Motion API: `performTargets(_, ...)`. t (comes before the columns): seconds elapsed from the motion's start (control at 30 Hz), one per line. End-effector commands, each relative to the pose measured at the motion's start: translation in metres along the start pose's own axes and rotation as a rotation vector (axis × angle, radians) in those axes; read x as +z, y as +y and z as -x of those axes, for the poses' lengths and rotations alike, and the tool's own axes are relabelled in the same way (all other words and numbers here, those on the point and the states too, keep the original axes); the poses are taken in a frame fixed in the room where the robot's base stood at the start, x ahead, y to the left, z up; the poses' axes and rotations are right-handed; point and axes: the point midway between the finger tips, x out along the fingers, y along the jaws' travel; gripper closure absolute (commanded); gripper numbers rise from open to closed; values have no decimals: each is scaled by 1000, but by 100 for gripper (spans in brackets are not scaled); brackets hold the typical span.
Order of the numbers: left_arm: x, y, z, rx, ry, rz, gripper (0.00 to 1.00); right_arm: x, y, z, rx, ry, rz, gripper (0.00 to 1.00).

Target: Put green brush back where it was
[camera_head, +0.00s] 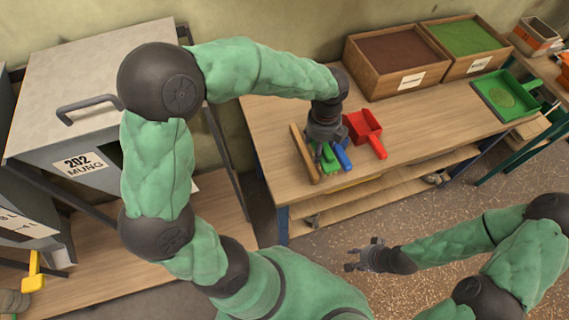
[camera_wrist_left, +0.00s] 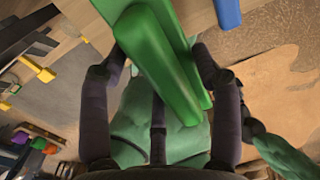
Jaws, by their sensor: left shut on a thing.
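The green brush (camera_head: 328,158) is at the left end of the wooden table, below my left gripper (camera_head: 322,135). In the left wrist view the brush's green handle (camera_wrist_left: 158,65) lies between the two dark fingers of that gripper, which is shut on it. I cannot tell whether the brush touches the tabletop. A blue brush (camera_head: 342,158) is close on its right and a wooden bar (camera_head: 304,153) on its left. My right gripper (camera_head: 364,256) is open and empty, in front of the table over the floor.
A red scoop (camera_head: 364,128) lies right of the blue brush. Two wooden boxes (camera_head: 397,82) with brown and green fill stand at the table's back. A green pan (camera_head: 506,97) is at the right. A grey bin (camera_head: 95,130) labelled 202 MUNG stands left. The table's middle is clear.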

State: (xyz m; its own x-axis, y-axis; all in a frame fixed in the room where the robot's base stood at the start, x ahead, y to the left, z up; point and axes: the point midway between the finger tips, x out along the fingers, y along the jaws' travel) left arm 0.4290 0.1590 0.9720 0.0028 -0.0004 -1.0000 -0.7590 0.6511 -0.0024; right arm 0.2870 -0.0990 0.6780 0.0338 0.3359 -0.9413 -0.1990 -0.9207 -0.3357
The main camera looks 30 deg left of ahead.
Motion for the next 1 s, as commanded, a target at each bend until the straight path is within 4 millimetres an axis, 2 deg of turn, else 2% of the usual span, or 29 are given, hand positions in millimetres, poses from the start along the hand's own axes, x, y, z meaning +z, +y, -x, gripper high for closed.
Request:
performTargets(0.03, 6, 11, -8, 0, 0, 6, 67, 0, 2, -6, 0, 0, 0, 60)
performTargets(0.2, 22, 43, -24, -1, 0, 9, 67, -1, 6, -17, 0, 0, 0, 60)
performTargets(0.4, 35, 69, -56, 1, 1, 6, 67, -1, 11, -31, 0, 0, 0, 60)
performTargets(0.53, 39, 78, -69, 1, 1, 4, 67, -1, 13, -36, 0, 0, 0, 60)
performTargets(0.77, 43, 86, -78, 0, 1, 4, 67, -1, 14, -39, 0, 0, 0, 60)
performTargets(1.0, 45, 90, -110, 1, 2, 3, 67, -2, 19, -52, 0, 0, 0, 60)
